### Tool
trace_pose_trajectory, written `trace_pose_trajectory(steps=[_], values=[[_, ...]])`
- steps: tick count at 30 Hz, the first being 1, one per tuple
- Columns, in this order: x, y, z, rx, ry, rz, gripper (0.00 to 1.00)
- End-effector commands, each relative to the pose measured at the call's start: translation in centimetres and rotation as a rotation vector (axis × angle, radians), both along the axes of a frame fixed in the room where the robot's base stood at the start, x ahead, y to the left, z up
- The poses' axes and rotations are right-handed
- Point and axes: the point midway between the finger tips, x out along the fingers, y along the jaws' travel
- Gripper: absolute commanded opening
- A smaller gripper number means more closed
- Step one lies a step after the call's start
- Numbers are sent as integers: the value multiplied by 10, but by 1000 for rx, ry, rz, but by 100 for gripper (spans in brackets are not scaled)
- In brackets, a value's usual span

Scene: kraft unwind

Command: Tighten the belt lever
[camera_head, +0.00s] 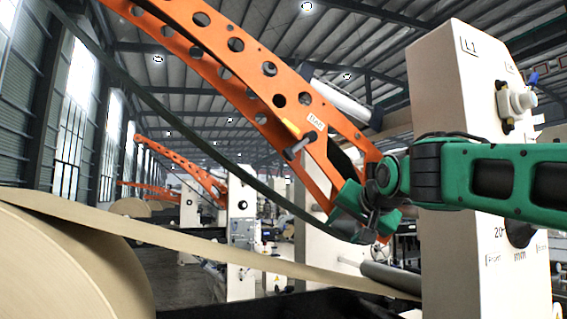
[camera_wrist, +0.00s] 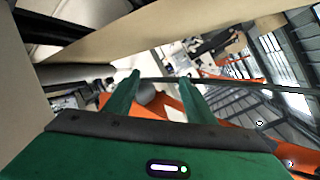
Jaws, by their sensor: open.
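An orange perforated arm (camera_head: 262,85) slopes down from the upper left. A dark belt (camera_head: 200,148) runs below it towards my gripper. Whether the fingers touch anything is unclear.
A large kraft paper roll (camera_head: 70,265) fills the lower left, its web (camera_head: 230,257) running right to a grey roller (camera_head: 390,277). A pale machine column (camera_head: 435,90) with knobs stands at right, behind my arm. More orange arms (camera_head: 185,165) stand farther back.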

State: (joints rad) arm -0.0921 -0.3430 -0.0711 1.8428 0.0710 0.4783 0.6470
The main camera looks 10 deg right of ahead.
Motion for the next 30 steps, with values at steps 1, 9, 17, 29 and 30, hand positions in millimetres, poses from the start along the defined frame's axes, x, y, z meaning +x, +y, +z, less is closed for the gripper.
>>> trace_pose_trajectory(steps=[1, 9, 17, 29, 30], values=[[11, 23, 39, 36, -85, 27, 50], [23, 95, 175, 218, -375, 119, 50], [34, 106, 191, 245, -408, 133, 50], [100, 115, 190, 243, -407, 132, 50], [105, 116, 190, 243, -409, 132, 50]])
